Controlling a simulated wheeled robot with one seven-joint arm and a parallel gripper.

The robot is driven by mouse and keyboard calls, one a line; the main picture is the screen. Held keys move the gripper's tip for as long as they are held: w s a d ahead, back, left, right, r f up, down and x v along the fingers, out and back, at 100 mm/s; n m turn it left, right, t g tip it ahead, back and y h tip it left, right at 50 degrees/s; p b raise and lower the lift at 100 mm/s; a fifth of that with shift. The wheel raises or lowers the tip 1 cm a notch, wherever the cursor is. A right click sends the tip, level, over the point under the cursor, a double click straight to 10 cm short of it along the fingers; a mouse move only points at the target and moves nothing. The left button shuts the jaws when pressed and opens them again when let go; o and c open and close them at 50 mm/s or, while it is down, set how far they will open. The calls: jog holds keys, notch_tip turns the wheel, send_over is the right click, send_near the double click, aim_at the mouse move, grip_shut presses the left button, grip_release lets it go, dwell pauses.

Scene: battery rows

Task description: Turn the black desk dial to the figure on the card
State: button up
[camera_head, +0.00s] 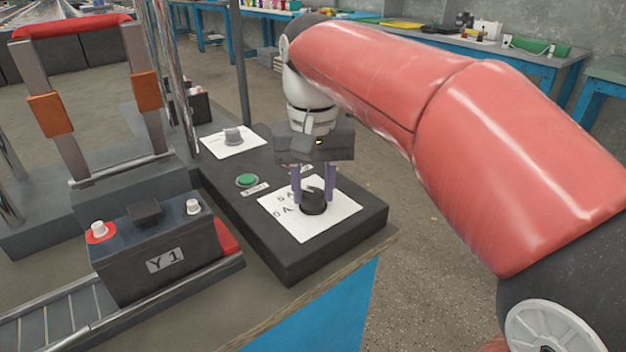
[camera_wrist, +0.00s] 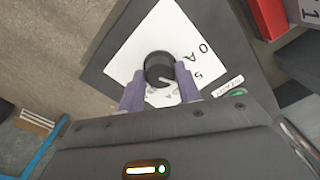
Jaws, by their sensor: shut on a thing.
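The black desk dial (camera_head: 314,205) sits on a white scale sheet (camera_head: 338,222) at the near end of a dark desk box. My gripper (camera_head: 313,196) points down over it, with a purple finger on either side. In the wrist view the round dial (camera_wrist: 157,67) lies between the fingertips, and my gripper (camera_wrist: 158,84) is shut on it. "0 A" and "5 A" are readable on the sheet (camera_wrist: 140,50); other marks are partly hidden by the fingers. A pale line shows on the dial, but I cannot tell which mark it meets. I cannot make out a separate card with a figure.
A green button (camera_head: 247,180) with a label sits left of the dial. A grey knob (camera_head: 233,136) on another white sheet is farther back. A dark battery marked Y 1 (camera_head: 160,250) stands on a roller track at the left. The floor right of the desk is clear.

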aim_at(313, 192)
dwell(0.3)
jog(key=o, duration=1)
notch_tip(313, 192, up, 8)
jog(key=shift+f+p, duration=0.2)
jog(key=shift+p, duration=0.65)
jog(key=shift+r, duration=0.1)
